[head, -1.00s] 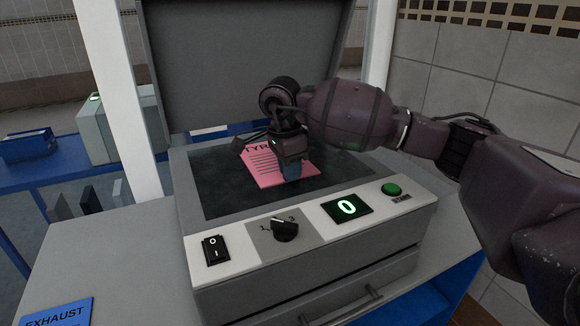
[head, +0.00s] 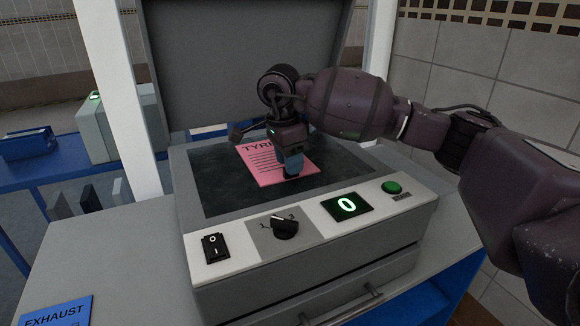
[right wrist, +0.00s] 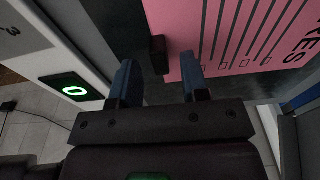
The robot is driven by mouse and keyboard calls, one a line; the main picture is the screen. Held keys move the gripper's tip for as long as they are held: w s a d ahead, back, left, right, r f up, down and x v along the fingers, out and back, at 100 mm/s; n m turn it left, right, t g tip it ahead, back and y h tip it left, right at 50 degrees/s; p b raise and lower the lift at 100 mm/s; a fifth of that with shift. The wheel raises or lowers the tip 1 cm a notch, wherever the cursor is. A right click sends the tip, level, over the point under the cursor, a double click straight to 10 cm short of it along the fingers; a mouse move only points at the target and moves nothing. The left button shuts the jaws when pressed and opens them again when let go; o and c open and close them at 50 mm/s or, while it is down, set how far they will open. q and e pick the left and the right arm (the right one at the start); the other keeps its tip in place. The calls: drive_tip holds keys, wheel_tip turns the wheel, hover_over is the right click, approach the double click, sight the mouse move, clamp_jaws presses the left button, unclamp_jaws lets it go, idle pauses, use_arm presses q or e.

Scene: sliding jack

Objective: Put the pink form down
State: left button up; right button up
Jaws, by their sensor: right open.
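The pink form (head: 262,165), with black heading and lines, lies on the dark bed (head: 222,193) of the grey machine in the head view. It fills the top of the right wrist view (right wrist: 230,40). A small dark block (right wrist: 157,52) sits at the form's edge; it also shows below my fingers in the head view (head: 291,174). My right gripper (head: 292,160) is open just above this block, its two blue fingers apart on either side of it in the wrist view (right wrist: 158,66). The fingers hide part of the form's near edge. My left gripper is not in view.
The machine's raised lid (head: 245,65) stands behind the bed. Its front panel has a rocker switch (head: 215,248), a knob (head: 285,227), a green 0 display (head: 347,206) and a green button (head: 391,187). A blue EXHAUST form (head: 57,311) lies at lower left.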

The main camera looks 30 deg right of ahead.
wheel_tip(320, 180, up, 10)
drive_tip(key=a+b, duration=0.1)
drive_tip(key=shift+a, duration=0.1)
idle(0.7)
